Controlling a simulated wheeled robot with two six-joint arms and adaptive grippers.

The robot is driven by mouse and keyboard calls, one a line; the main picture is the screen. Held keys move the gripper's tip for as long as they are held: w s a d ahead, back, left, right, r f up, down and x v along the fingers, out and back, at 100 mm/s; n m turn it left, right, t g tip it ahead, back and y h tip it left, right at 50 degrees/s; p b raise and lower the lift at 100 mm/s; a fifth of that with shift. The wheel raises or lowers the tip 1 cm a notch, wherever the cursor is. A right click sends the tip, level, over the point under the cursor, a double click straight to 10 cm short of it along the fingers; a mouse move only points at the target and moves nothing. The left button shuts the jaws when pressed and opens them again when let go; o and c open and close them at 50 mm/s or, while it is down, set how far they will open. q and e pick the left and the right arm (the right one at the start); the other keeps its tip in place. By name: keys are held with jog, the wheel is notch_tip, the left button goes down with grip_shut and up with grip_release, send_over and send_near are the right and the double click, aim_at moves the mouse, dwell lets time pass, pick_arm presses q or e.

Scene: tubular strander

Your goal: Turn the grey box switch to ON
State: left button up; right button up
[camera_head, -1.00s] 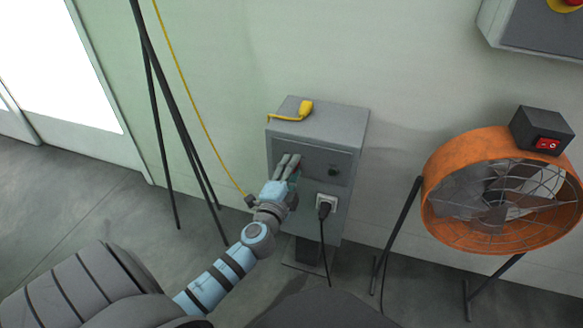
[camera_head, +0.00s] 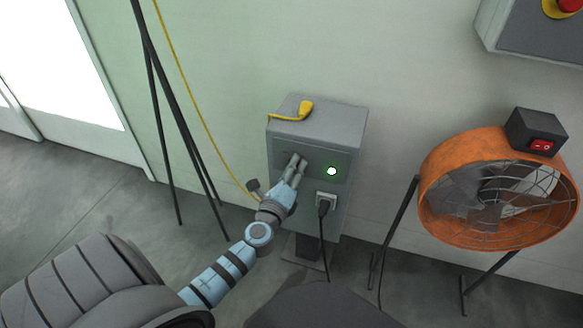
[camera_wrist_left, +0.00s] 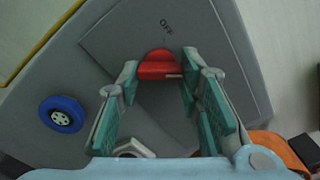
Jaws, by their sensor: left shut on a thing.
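The grey box (camera_head: 318,122) stands against the wall on a post. Its front carries a red rotary switch (camera_wrist_left: 158,66), with the word OFF beside it in the left wrist view. My left gripper (camera_head: 298,160) reaches the front of the box and hides the switch in the head view. In the left wrist view its teal-padded fingers (camera_wrist_left: 159,92) are closed in on either side of the red switch. A round lamp (camera_head: 331,171) right of my gripper glows green. My right gripper is not in view.
A black plug (camera_head: 323,208) sits in the outlet below the lamp. An orange fan (camera_head: 432,160) stands at the right, dark stand legs (camera_head: 170,95) at the left. A blue round fitting (camera_wrist_left: 62,114) shows in the wrist view.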

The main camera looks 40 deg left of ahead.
pick_arm(q)
jog(key=shift+f+m, duration=0.15)
jog(key=shift+m, duration=0.85)
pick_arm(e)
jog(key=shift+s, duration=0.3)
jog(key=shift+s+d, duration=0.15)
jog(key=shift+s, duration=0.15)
pick_arm(q)
jog(key=o, duration=1.2)
jog(key=shift+c, duration=0.2)
jog(key=shift+s, duration=0.1)
jog(key=v, duration=1.2)
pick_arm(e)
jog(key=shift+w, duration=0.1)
